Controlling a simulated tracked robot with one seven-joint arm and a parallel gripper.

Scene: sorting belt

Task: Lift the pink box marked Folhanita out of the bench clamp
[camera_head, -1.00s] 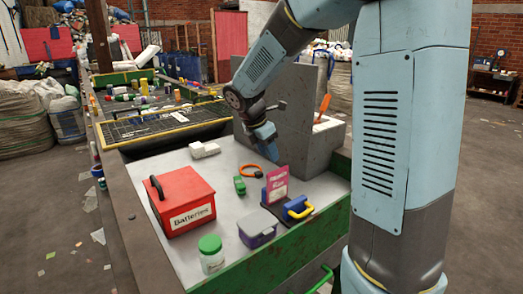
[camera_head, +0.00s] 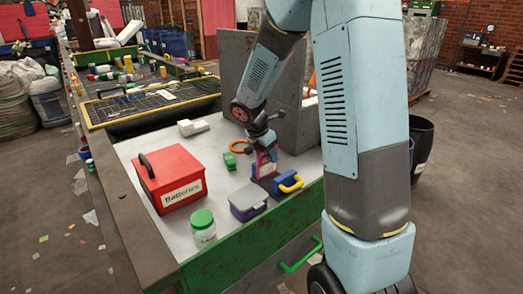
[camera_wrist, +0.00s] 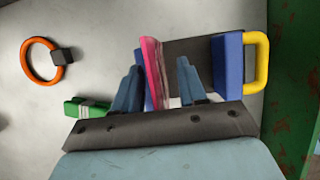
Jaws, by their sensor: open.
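The pink box (camera_head: 265,166) stands upright in the bench clamp on the bench. The clamp has a blue jaw and a yellow handle (camera_head: 291,184). In the wrist view the pink box (camera_wrist: 152,70) shows edge-on, and the clamp's blue jaw (camera_wrist: 227,60) is to its right. My gripper (camera_head: 265,147) is at the top of the box. In the wrist view my gripper (camera_wrist: 157,85) is open, with one blue finger on each side of the box. The left finger is close to the box and a gap shows on the right. My gripper hides part of the box's face.
A red Batteries box (camera_head: 170,180), a green-lidded jar (camera_head: 203,230) and a grey-lidded purple container (camera_head: 248,202) stand on the bench. A green object (camera_head: 230,161) and an orange ring (camera_wrist: 41,60) lie left of the clamp. A grey upright block (camera_head: 290,125) stands behind it.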

